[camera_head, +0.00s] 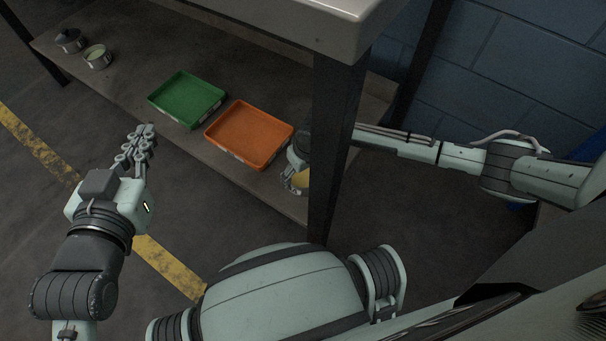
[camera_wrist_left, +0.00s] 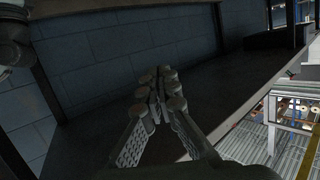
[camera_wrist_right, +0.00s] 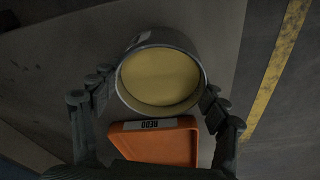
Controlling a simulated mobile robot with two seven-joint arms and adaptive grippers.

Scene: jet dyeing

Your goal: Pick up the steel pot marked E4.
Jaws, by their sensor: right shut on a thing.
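A steel pot with yellow contents (camera_wrist_right: 161,78) sits between the fingers of my right gripper (camera_wrist_right: 157,92), which touch it on both sides. In the head view this pot (camera_head: 301,181) is at the shelf's front edge, right of the orange tray, partly hidden by my right gripper (camera_head: 292,172) and the table leg. No E4 mark is readable on it. My left gripper (camera_head: 143,136) is empty, over the floor in front of the shelf. In the left wrist view its fingertips (camera_wrist_left: 160,88) are together.
The low shelf (camera_head: 140,65) holds a green tray (camera_head: 187,97), an orange tray (camera_head: 250,134) labelled REDO, and two other pots, one dark (camera_head: 70,41) and one pale green inside (camera_head: 97,57). A dark table leg (camera_head: 334,140) stands in front of my right forearm.

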